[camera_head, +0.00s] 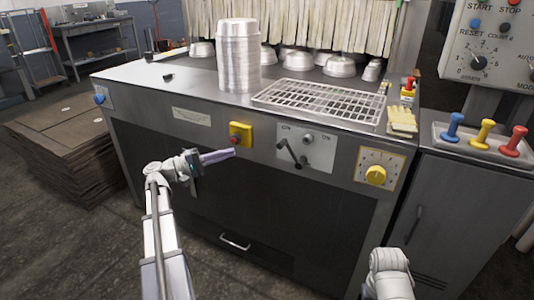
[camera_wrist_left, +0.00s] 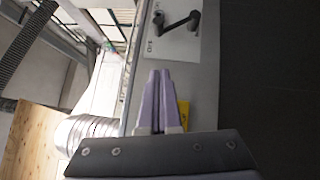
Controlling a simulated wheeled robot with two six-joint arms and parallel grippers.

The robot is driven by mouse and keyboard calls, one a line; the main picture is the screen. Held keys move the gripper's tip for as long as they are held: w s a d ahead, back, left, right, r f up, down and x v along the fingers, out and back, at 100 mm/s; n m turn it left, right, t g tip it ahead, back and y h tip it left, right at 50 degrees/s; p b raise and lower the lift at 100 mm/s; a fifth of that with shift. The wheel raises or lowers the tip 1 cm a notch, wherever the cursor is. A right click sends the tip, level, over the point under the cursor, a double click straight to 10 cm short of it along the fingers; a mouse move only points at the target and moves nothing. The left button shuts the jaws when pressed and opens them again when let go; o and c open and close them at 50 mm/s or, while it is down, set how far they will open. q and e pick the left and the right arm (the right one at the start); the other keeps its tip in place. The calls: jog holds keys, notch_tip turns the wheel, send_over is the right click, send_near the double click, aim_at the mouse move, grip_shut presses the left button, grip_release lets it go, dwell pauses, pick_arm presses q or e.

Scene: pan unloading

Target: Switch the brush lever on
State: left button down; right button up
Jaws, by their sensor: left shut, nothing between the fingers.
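The brush lever (camera_head: 292,153) is a dark grey crank on a pale plate (camera_head: 318,158) on the machine's front panel. In the head view its arm slants down to the right; the plate's small labels are hard to read. The lever (camera_wrist_left: 178,22) also shows at the top of the left wrist view, beyond my fingertips. My left gripper (camera_head: 233,153) is shut and empty, with pale purple fingers, left of the lever and apart from it. In the wrist view the left gripper (camera_wrist_left: 158,75) points towards the plate. My right gripper is out of view; only part of that arm shows.
A yellow dial (camera_head: 376,175) is right of the plate. A tall pan stack (camera_head: 238,60) and a wire rack (camera_head: 318,97) stand on the machine top. A drawer handle (camera_head: 235,242) sits below.

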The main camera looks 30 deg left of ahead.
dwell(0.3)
pick_arm(q)
jog(key=s+d+p+x, duration=0.2)
jog(key=x, duration=1)
jog(key=shift+w+d+r, duration=0.25)
jog(key=shift+w+r, duration=0.05)
